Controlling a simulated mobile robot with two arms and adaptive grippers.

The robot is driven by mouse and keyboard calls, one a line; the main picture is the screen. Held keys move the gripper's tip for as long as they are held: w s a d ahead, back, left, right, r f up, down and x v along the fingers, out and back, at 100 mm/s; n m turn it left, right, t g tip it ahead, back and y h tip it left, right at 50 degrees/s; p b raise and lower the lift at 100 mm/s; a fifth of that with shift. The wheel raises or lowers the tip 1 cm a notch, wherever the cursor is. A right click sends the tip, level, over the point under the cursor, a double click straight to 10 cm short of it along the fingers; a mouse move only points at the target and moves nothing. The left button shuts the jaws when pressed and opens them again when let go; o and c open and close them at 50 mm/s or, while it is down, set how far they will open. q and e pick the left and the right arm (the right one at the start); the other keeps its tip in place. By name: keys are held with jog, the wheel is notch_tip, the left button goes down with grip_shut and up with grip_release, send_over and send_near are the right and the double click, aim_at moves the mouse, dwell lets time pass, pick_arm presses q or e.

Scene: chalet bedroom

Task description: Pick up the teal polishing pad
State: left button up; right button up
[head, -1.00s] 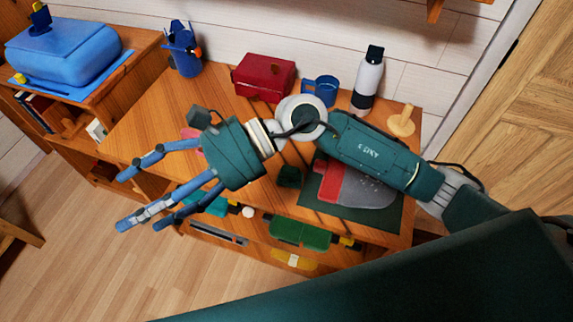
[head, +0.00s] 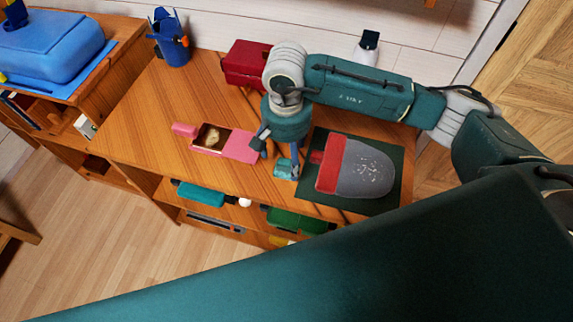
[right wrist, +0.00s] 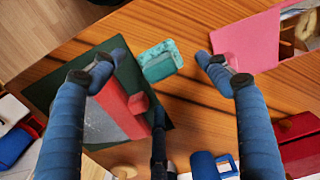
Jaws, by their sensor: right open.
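The teal polishing pad (head: 284,170) lies on the wooden tabletop, just left of the dark green mat. In the right wrist view the pad (right wrist: 158,62) shows a speckled lighter teal part and a smoother block. My right gripper (head: 277,158) points down over the pad, and its blue fingers partly hide it in the head view. In the right wrist view the fingers (right wrist: 157,72) are spread wide with the pad between and just beyond the tips, apart from them. The right gripper is empty. My left gripper is not in view.
A red-and-grey mitt-like item (head: 355,168) lies on the dark green mat (head: 388,204) to the right. A pink item with a window (head: 225,142) lies left. A red box (head: 243,64), blue holder (head: 170,42) and bottle (head: 366,48) stand behind. A teal item (head: 200,194) sits on the shelf below.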

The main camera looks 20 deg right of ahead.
aim_at(287, 162)
notch_tip(287, 162, down, 4)
jog(key=shift+f+p, duration=0.2)
jog(key=shift+p, duration=0.85)
jog(key=shift+f, duration=0.3)
jog(key=c, duration=1.2)
